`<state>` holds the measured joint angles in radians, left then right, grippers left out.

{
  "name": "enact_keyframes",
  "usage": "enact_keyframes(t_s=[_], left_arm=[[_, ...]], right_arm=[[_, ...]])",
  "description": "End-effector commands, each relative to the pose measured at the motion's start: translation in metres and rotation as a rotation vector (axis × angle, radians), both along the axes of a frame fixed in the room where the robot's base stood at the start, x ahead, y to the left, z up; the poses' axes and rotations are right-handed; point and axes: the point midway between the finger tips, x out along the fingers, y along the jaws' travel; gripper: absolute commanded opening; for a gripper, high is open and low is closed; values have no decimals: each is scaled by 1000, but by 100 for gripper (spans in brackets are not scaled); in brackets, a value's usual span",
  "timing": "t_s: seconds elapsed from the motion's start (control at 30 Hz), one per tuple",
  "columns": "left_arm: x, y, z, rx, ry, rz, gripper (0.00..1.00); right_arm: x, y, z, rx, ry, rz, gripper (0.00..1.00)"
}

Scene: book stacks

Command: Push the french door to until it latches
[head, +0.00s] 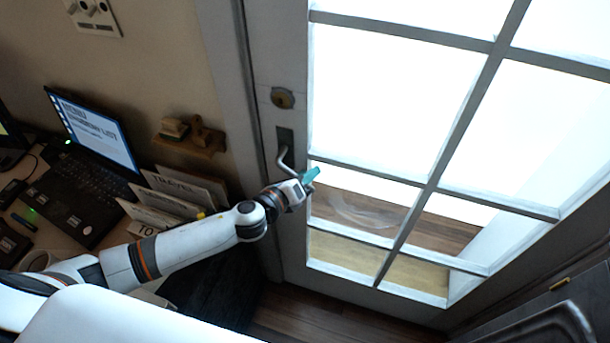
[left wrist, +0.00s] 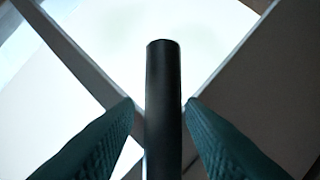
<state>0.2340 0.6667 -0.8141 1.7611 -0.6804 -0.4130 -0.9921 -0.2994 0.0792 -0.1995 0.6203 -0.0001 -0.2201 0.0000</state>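The french door (head: 285,227) fills the right half of the head view, a grey frame with several bright glass panes. Whether the door is latched cannot be told. My right gripper is not in view.
A desk at the left holds a laptop (head: 92,130) and a card rack (head: 165,205). A small wooden wall shelf (head: 190,138) is left of the door frame (head: 222,75). Dark wooden floor (head: 300,318) shows below the door. A dark piece of furniture (head: 555,315) stands at lower right.

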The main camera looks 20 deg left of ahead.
Motion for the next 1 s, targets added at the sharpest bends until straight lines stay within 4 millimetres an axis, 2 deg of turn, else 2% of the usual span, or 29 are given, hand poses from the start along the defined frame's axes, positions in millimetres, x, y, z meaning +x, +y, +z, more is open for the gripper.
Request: enact_keyframes(t_s=[0.17, 0.27, 0.7, 0.83, 1.0], left_arm=[[-2, 1, -1, 0, 1, 0, 36], [-11, 3, 0, 1, 3, -1, 36], [-90, 32, 18, 3, 3, -2, 36], [-104, 37, 22, 1, 3, -1, 36], [-110, 40, 26, 1, 0, 0, 36]], right_arm=[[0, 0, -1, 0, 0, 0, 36], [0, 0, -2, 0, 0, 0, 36], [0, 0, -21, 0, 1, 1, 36], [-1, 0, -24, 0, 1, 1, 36], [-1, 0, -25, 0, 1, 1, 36]])
